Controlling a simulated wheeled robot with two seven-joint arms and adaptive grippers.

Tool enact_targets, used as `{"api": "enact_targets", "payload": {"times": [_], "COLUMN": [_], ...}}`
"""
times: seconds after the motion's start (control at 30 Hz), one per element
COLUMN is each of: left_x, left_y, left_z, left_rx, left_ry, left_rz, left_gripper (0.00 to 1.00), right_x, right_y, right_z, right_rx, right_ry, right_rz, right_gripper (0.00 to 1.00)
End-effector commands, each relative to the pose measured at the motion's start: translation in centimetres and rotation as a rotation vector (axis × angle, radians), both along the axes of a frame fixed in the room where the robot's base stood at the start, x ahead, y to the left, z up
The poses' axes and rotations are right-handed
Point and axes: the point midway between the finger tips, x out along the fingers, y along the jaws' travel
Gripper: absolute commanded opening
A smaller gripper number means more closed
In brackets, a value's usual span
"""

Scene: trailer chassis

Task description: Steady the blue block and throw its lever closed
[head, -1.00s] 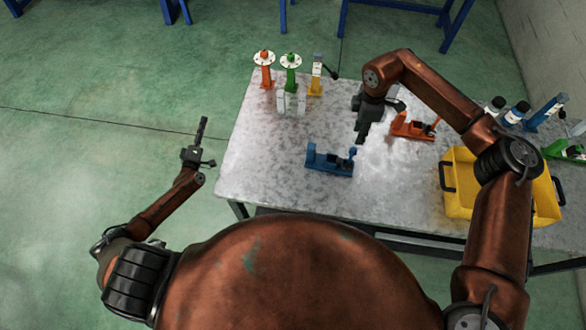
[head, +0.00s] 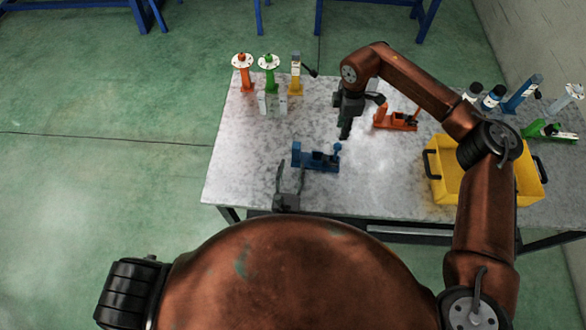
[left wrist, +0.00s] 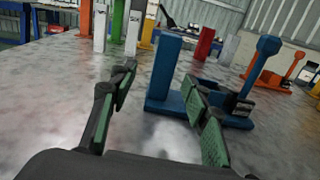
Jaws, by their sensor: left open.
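The blue block (head: 318,162) lies near the table's front edge, with an upright post at its left end. Its lever (head: 337,148) stands up at the right end with a round knob. In the left wrist view the post (left wrist: 164,70) and the raised lever (left wrist: 255,65) show clearly. My left gripper (head: 290,168) is open and empty at the near left of the block. In the left wrist view its right finger covers part of the block. My right gripper (head: 345,132) points down just beyond the lever; its jaw gap cannot be made out.
Orange, green and yellow stands (head: 268,75) stand at the back left. Bottles and other coloured fixtures stand at the far right. The table's left part (head: 238,160) is clear.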

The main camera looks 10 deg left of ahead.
Motion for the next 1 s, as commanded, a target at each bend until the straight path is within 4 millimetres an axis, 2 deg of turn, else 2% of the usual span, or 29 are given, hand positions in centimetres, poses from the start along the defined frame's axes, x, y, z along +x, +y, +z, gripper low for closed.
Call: {"api": "enact_targets", "payload": {"times": [0.17, 0.6, 0.77, 1.0], "left_x": [0.8, 6.8, 7.6, 7.7], "left_y": [-0.8, -0.7, -0.7, -0.7], "left_z": [0.0, 0.0, -0.1, -0.1], "left_rx": [-0.043, -0.039, -0.040, -0.039], "left_ry": [0.001, 0.001, 0.002, 0.003], "left_rz": [-0.002, -0.003, -0.003, -0.002], "left_gripper": [0.43, 0.43, 0.43, 0.43], "right_x": [0.0, 0.0, 0.0, 0.0], "right_y": [0.0, 0.0, 0.0, 0.0], "right_z": [0.0, 0.0, 0.0, 0.0], "right_rx": [0.000, 0.000, 0.000, 0.000], "right_ry": [0.000, 0.000, 0.000, 0.000], "right_rz": [0.000, 0.000, 0.000, 0.000], "right_gripper": [0.29, 0.29, 0.29, 0.29]}}
